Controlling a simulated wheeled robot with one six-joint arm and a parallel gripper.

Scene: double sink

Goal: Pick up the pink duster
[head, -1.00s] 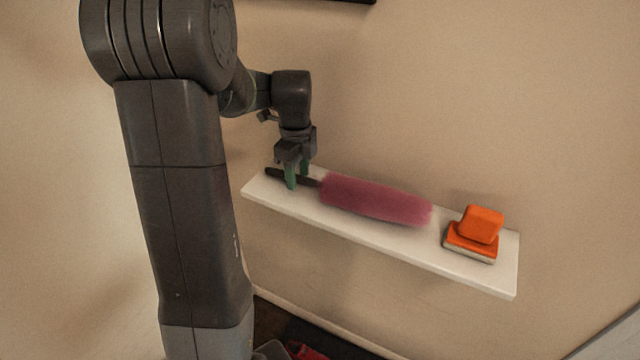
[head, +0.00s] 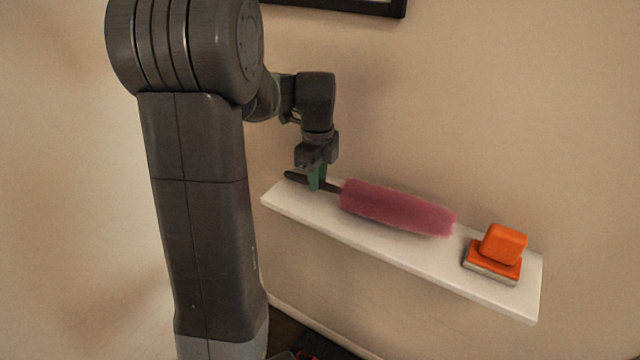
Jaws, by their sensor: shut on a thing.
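The pink duster (head: 397,209) has a fluffy pink head and a dark handle (head: 296,177). It lies along the white wall shelf (head: 405,257), its handle toward the left end and its head toward the right. My gripper (head: 316,180) points down over the shelf's left part, its green fingers shut on the dark handle. Whether the duster touches the shelf or is slightly raised, I cannot tell. The handle is partly hidden behind the fingers.
An orange sponge or brush with a block-shaped top (head: 500,248) sits near the shelf's right end, right of the duster's head. The beige wall is close behind the shelf. A dark picture frame (head: 345,5) hangs above.

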